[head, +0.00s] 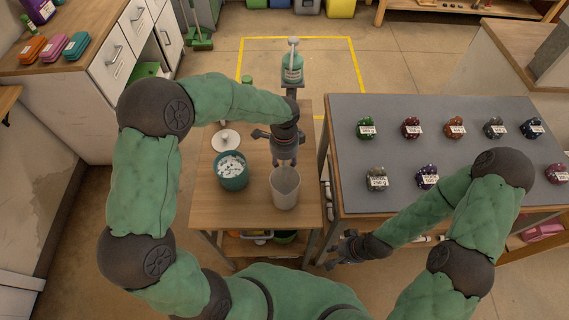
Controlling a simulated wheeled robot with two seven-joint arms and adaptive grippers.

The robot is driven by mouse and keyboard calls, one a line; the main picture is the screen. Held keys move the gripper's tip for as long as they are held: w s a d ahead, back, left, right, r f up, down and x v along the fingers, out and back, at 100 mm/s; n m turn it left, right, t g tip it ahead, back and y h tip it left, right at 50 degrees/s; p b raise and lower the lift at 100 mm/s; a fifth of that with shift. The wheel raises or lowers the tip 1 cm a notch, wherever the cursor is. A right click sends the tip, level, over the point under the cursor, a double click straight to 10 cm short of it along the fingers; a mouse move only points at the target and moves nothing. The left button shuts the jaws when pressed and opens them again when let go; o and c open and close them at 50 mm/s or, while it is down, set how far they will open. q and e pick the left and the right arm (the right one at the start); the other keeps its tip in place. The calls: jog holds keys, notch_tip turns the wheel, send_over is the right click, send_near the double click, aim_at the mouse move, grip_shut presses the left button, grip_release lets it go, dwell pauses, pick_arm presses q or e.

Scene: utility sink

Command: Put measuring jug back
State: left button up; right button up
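A pale grey, open-topped vessel that looks like the measuring jug (286,192) stands upright on the small wooden table. My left gripper (284,160) points down at the jug's far rim. Its fingertips overlap the rim in the picture, and I cannot tell whether they are closed on it. My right gripper (336,251) is low beside the grey table's near left corner, apart from the jug. Its fingers look spread, with nothing between them.
A teal tub (232,180) of white pieces stands left of the jug, with a white lid (226,139) behind. A teal pump bottle (292,68) stands beyond the wooden table (205,212). The grey table (450,190) holds several labelled dark clusters.

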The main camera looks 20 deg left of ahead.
pick_arm(q)
notch_tip(320, 180, up, 12)
jog(key=p, duration=0.3)
jog(key=shift+w+f, duration=0.15)
jog(key=shift+f, duration=0.1)
jog(key=shift+a, duration=0.1)
